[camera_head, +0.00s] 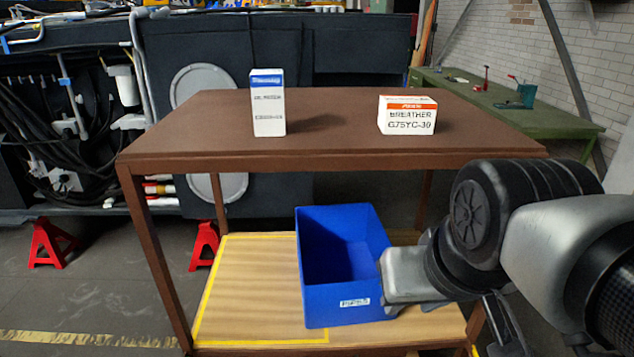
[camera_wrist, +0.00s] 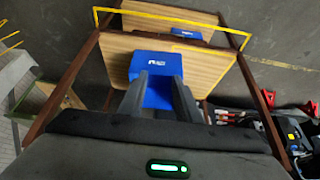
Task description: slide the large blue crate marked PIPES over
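The large blue crate (camera_head: 345,305) stands upright on the lower wooden shelf of a brown table. It has an open top, looks empty, and bears a small white label too small to read. It lies right of the yellow tape outline, partly over its right side. My gripper reaches in from the right, close to the crate's right side; its fingertips are hidden in the head view. In the wrist view my gripper (camera_wrist: 160,90) has its fingers apart, with a blue labelled surface (camera_wrist: 155,65) between and beyond the tips. I cannot tell whether they touch it.
The lower shelf (camera_head: 245,285) is clear left of the crate, inside the yellow tape. Brown table legs (camera_head: 160,265) bound it. On the tabletop stand a tall white-blue box (camera_head: 268,105) and a BREATHER box (camera_head: 407,115). A second blue patch (camera_wrist: 187,33) shows in the wrist view.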

